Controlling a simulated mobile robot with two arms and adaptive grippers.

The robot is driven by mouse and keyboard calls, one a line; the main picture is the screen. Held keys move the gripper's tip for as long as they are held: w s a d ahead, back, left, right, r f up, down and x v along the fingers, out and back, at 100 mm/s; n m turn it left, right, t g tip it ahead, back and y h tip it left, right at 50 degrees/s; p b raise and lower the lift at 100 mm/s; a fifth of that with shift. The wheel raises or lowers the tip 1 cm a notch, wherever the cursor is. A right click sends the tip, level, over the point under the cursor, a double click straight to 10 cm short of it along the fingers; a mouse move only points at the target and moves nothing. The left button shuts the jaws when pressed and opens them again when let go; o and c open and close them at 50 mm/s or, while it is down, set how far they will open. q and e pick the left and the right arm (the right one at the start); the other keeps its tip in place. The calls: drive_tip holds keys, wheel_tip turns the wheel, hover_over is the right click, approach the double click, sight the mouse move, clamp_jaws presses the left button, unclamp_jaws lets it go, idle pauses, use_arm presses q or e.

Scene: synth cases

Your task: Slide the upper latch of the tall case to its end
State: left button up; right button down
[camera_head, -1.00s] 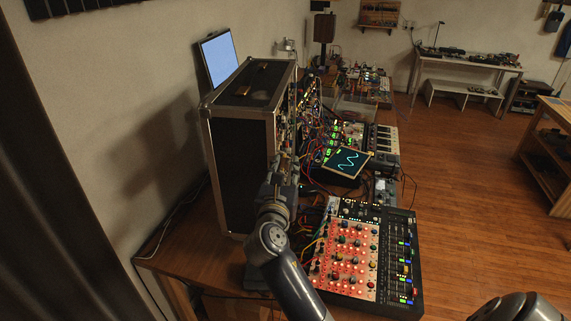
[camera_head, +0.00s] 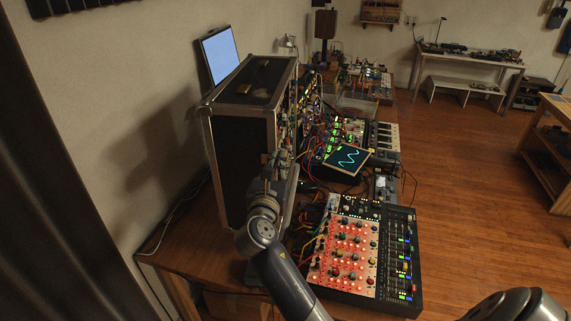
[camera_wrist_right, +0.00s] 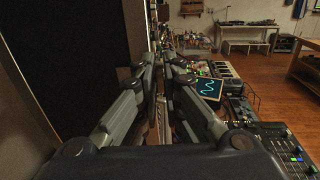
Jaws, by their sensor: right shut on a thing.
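The tall case (camera_head: 238,165) is black with metal edges and stands upright on the wooden table by the wall. Its front, with panels and cables, faces right and is seen at a steep slant. My right gripper (camera_head: 279,163) is at the front edge of the case, about halfway up. In the right wrist view its fingers (camera_wrist_right: 164,65) are closed together beside the dark case side (camera_wrist_right: 65,60). They are shut on a small part at the case front, taken as the upper latch, which the fingers hide. My left gripper is out of view.
A red-lit mixer panel (camera_head: 345,250) lies on the table (camera_head: 190,240) right of my forearm. A tilted screen with a wave trace (camera_head: 347,159) and many cables stand close to the case front. A laptop-like screen (camera_head: 219,55) is behind the case. The floor at right is open.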

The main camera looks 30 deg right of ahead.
drive_tip(key=shift+w+a, duration=0.2)
drive_tip(key=shift+a, duration=0.05)
drive_tip(key=c, duration=2)
unclamp_jaws()
drive_tip(key=shift+o, duration=1.4)
drive_tip(key=shift+a, duration=0.1)
drive_tip(key=v, duration=1.2)
drive_tip(key=shift+f, duration=0.15)
